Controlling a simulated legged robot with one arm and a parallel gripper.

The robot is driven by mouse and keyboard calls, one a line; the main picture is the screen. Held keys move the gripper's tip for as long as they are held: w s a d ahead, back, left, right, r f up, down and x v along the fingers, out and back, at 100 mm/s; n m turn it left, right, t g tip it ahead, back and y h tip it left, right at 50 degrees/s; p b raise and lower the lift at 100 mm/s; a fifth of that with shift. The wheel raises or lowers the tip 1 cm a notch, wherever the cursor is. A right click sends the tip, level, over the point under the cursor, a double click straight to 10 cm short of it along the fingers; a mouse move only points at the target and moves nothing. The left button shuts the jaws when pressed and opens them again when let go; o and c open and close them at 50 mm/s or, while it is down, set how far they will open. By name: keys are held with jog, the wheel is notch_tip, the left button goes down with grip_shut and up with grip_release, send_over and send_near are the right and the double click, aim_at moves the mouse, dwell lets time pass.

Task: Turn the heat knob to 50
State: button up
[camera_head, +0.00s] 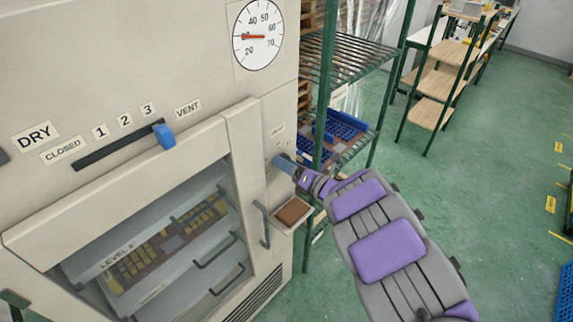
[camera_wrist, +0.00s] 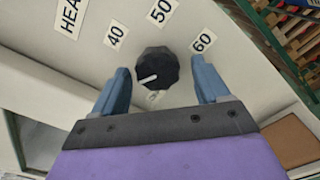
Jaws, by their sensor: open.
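The heat knob (camera_wrist: 158,68) is black, round and ridged, on the cream oven panel in the wrist view. Its white pointer line lies on its lower left side, below the 40 label (camera_wrist: 116,36), not toward the 50 label (camera_wrist: 160,11). The 60 label (camera_wrist: 203,42) is at right. My gripper (camera_wrist: 161,70) is open, with one blue finger left of the knob and one right of it; gaps show on both sides. In the head view my gripper (camera_head: 281,162) is at the panel right of the oven door and hides the knob.
The oven door (camera_head: 232,140) and its handle (camera_head: 262,223) are left of my arm. A small brown-topped ledge (camera_head: 293,211) sticks out below my gripper. A green rack (camera_head: 326,90) stands close on the right. A dial (camera_head: 258,36) is above.

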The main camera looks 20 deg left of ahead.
jog(key=shift+w+a, duration=0.15)
jog(key=shift+a, duration=0.2)
jog(key=c, duration=1)
jog(key=shift+c, duration=0.2)
jog(key=shift+m, duration=0.3)
jog(key=m+p, duration=1.4)
jog(key=m, duration=0.9)
jog(key=shift+d+f, duration=0.1)
jog(key=shift+m, duration=0.3)
